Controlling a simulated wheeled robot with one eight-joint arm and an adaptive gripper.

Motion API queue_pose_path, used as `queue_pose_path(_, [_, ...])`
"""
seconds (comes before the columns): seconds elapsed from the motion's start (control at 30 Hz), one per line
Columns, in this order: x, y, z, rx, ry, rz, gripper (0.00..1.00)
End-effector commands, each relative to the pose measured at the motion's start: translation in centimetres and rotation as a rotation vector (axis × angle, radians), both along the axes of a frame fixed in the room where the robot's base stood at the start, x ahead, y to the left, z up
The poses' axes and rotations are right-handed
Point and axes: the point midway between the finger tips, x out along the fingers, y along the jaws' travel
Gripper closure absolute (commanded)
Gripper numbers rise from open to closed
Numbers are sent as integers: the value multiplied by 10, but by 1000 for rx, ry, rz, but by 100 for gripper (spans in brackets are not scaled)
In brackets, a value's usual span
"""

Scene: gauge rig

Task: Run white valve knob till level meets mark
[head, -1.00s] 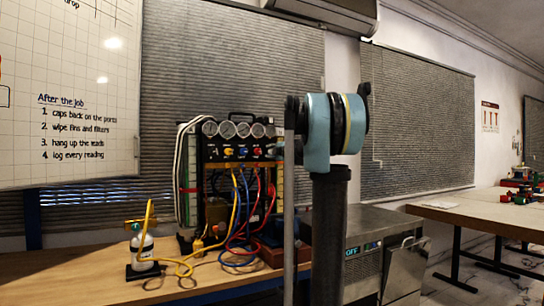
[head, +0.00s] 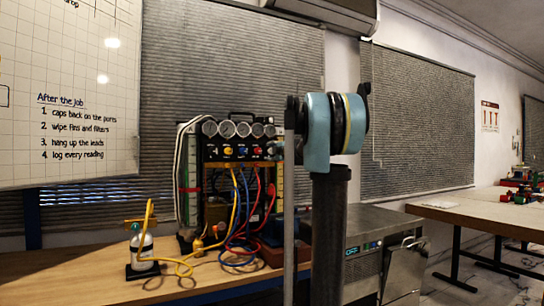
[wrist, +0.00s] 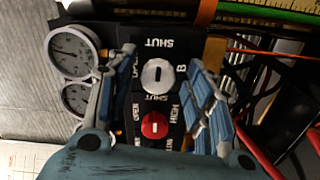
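The white valve knob (wrist: 157,76) shows in the wrist view on a black panel with SHUT and OPEN lettering. My gripper (wrist: 160,68) is open, with its blue-grey fingers on the left and right of the knob. I see gaps beside the knob and cannot tell any contact. A red knob (wrist: 155,125) sits below it in the picture, also between the fingers. In the head view the gauge rig (head: 238,165) stands on the bench, and my arm hides part of its right side. A yellow-green scale (wrist: 270,12) crosses the wrist view's top right. The level and mark are not clear.
Two gauges (wrist: 74,50) lie left of the fingers in the wrist view. Coloured hoses (head: 240,215) hang before the rig. A small cylinder (head: 141,248) stands at the bench's left. A metal appliance (head: 375,255) is at right.

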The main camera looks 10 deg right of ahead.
Motion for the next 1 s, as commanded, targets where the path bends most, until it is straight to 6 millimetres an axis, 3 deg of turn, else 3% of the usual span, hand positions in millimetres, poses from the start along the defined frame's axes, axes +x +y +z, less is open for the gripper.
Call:
queue_pose_path(0.37, [-11,-4,1,0,-1,-1,52])
queue_pose_path(1.0, [-101,-34,-1,1,1,-2,52])
